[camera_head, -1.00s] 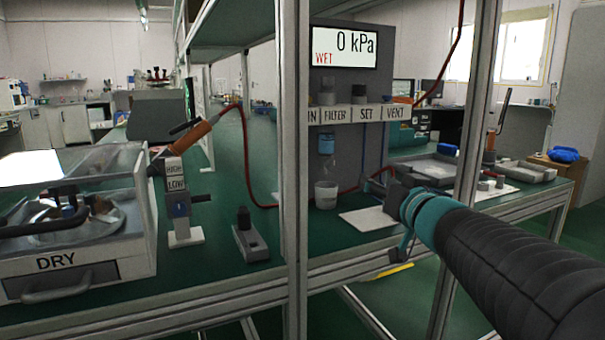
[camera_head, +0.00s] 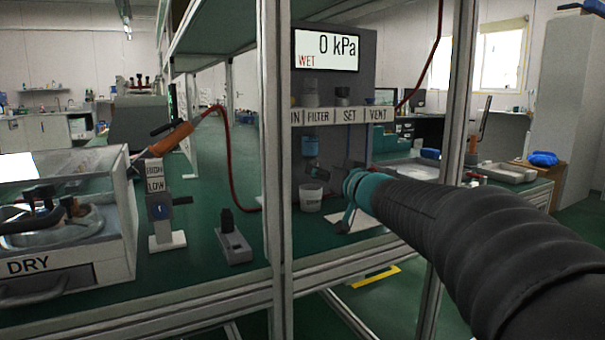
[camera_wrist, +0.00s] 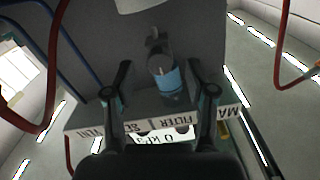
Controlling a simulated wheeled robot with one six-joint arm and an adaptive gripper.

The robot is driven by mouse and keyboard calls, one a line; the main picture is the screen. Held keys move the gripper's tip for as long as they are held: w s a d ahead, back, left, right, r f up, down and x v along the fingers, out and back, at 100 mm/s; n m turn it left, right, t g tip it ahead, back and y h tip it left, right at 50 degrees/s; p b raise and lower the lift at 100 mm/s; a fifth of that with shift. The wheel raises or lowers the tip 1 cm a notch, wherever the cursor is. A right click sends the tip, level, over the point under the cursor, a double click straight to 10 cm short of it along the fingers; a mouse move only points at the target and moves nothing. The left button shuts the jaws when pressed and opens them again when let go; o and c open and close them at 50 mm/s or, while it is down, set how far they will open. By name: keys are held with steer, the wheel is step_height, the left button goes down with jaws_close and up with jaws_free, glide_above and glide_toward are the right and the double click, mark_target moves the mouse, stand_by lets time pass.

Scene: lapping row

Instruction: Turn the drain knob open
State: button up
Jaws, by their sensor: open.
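The filter bowl (camera_head: 310,146), with a blue band, hangs under the FILTER label on the grey panel. It also shows upside down in the wrist view (camera_wrist: 168,82). A small grey knob (camera_wrist: 153,40) sits at the bowl's lower end, between my finger lines; its setting is too small to tell. In the head view I cannot make the knob out beside my fingers. My gripper (camera_head: 328,192) is open and empty in front of the panel, near the bowl and the white cup. In the wrist view, its fingers (camera_wrist: 160,72) stand on either side of the bowl, without visible contact.
A white cup (camera_head: 311,197) stands below the bowl. A display (camera_head: 326,50) reads 0 kPa and WET. An upright frame post (camera_head: 274,150) stands left of the panel. A red hose (camera_head: 229,165) runs behind it. A HIGH/LOW valve stand (camera_head: 159,210) and DRY chamber (camera_head: 60,250) are left.

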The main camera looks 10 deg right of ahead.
steer(key=shift+x, duration=1.2)
jaws_close()
steer(key=shift+n, duration=0.8)
jaws_free()
steer(key=shift+s, duration=0.1)
steer(key=v, duration=1.2)
